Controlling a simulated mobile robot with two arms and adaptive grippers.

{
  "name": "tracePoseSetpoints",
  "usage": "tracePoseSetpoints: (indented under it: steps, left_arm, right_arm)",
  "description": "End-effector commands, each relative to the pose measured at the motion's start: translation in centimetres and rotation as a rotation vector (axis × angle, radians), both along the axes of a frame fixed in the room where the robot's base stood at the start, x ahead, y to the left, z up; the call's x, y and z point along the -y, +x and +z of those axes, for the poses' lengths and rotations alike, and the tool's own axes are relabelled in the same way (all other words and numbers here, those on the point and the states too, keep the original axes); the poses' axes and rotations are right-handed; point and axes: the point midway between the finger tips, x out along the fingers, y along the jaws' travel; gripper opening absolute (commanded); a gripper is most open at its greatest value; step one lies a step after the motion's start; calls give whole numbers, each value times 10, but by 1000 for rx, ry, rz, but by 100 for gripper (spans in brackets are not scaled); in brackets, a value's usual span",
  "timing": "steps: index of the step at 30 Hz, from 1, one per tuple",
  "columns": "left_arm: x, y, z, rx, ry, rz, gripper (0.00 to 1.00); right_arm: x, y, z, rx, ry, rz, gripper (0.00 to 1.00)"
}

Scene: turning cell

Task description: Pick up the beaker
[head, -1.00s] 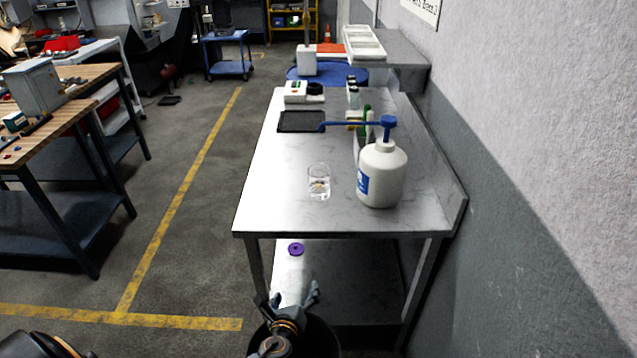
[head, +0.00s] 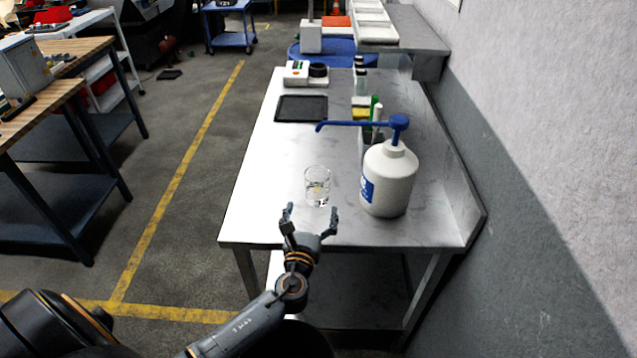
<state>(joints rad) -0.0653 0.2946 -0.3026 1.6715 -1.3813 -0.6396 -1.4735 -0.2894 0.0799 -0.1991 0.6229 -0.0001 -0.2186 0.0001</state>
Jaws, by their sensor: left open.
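The beaker (head: 317,186) is a small clear glass standing upright near the front of the white-grey bench, left of the white pump bottle. My left gripper (head: 310,212) is open and empty at the bench's front edge, just on the near side of the beaker. Its two fingers point away from me, toward the beaker, and look spread about as wide as it or wider. I cannot tell whether a fingertip touches the glass. My right gripper is not in view.
The white pump bottle (head: 388,180) with a blue spout stands close right of the beaker. Its spout reaches left behind the beaker. A dark tray (head: 302,108) lies farther back. The bench top (head: 264,190) is clear to the left. A wall borders the right.

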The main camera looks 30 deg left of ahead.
Motion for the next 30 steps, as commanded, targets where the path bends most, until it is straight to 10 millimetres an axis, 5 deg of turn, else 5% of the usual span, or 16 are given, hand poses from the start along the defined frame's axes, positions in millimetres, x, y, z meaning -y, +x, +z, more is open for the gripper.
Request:
tracePoseSetpoints:
  steps: [6, 18, 30]
  left_arm:
    - [-15, 43, 2, 2, 0, 3, 91]
    - [-30, 79, 1, 0, 0, 2, 91]
    - [-43, 111, -3, -1, -3, 1, 91]
  right_arm:
    - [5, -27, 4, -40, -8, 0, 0]
    - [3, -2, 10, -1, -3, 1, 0]
    - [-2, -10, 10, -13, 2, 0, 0]
